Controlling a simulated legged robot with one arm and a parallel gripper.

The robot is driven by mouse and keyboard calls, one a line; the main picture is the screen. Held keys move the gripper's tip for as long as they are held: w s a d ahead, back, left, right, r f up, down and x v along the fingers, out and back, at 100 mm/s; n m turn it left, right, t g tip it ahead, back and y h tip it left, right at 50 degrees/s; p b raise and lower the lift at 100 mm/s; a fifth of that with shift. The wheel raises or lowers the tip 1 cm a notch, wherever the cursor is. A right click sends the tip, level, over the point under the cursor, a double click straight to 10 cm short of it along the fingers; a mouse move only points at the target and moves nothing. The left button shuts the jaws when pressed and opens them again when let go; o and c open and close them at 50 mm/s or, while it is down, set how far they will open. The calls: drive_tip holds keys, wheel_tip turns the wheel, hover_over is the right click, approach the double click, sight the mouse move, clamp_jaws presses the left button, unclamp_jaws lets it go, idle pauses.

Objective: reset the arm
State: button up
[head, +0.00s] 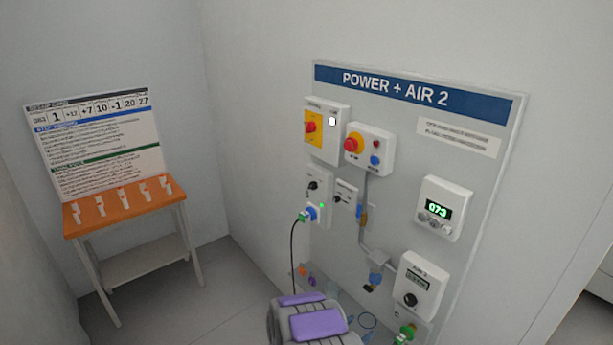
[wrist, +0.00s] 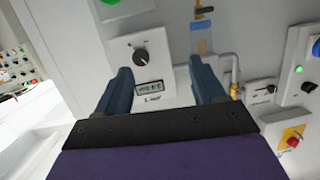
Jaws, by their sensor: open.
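My gripper (wrist: 160,68) shows in the wrist view as two dark blue fingers, spread apart with nothing between them. Behind the fingers is a white box with a black knob and a small display (wrist: 141,54), seen turned over; I cannot tell the distance, and no contact is visible.
The POWER + AIR 2 panel (head: 400,88) carries a red knob on yellow (head: 311,127), a red button box (head: 370,148), a green 073 display (head: 438,208) and an AIR 2 box (head: 420,284). A cable (head: 292,258) hangs left. An orange-topped table (head: 122,205) stands left; floor between is clear.

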drive_tip(key=w+a+r+n+g+y, duration=0.1)
drive_tip(key=w+a+r+y, duration=0.1)
drive_tip(key=a+r+y, duration=0.3)
drive_tip(key=w+a+r+n+y, duration=0.1)
drive_tip(key=a+r+y, duration=0.25)
drive_tip(key=a, duration=0.35)
drive_tip(key=s+a+r+n+g+y+b, duration=0.1)
drive_tip(key=s+a+r+n+g+y, duration=0.3)
drive_tip(key=s+r, duration=0.45)
drive_tip(key=s+d+r+n+g, duration=0.1)
drive_tip(key=s+d+r+g, duration=0.1)
drive_tip(key=s, duration=1)
drive_tip(key=s+d+r+n+g+h, duration=0.1)
drive_tip(key=s+d+r+g, duration=0.2)
drive_tip(key=s, duration=0.9)
drive_tip(key=s+d+r+n+g, duration=0.1)
drive_tip(key=s+d+r+g, duration=0.1)
drive_tip(key=s+d+r, duration=0.3)
drive_tip(key=s+d+b, duration=0.1)
drive_tip(key=s+d, duration=0.2)
drive_tip(key=s, duration=0.4)
drive_tip(key=shift+s+d+r+n, duration=0.2)
drive_tip(key=shift+s+d+n, duration=0.2)
idle(1.4)
